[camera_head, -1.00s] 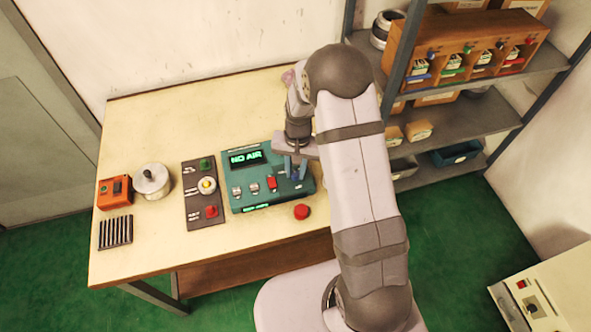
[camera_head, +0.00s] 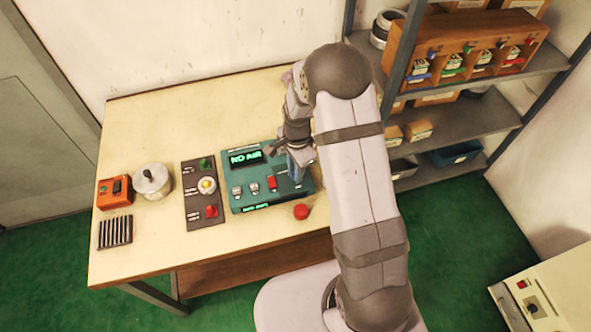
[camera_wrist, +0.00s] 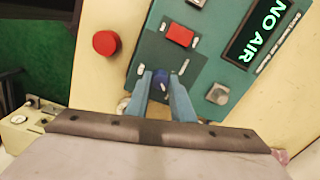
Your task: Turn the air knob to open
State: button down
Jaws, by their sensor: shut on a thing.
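The teal control panel (camera_head: 240,200) lies on the table, and its green display (camera_head: 246,157) reads "NO AIR". The air knob is a small blue knob (camera_wrist: 161,77) on a dark teal plate in the wrist view. My gripper (camera_wrist: 163,84) is shut on the blue knob, with one blue-grey finger on each side of it. In the head view my gripper (camera_head: 296,172) is over the right end of the panel and hides the knob. A red switch (camera_head: 272,182) sits just left of my gripper, and it also shows in the wrist view (camera_wrist: 180,35).
A red button (camera_head: 301,212) stands in front of the panel's right end. To the left are a dark button strip (camera_head: 193,215), a metal pot (camera_head: 152,182), an orange box (camera_head: 106,196) and a black grille (camera_head: 115,232). A shelf unit stands at the right.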

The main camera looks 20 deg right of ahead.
jog(key=shift+w+m, duration=0.1)
jog(key=shift+m, duration=0.4)
jog(key=c, duration=1.5)
grip_release()
jog(key=shift+c, duration=0.2)
jog(key=shift+r, duration=0.1)
jog(key=shift+s+r+b, duration=0.2)
jog(key=shift+r+b, duration=0.8)
jog(key=shift+r, duration=2.65)
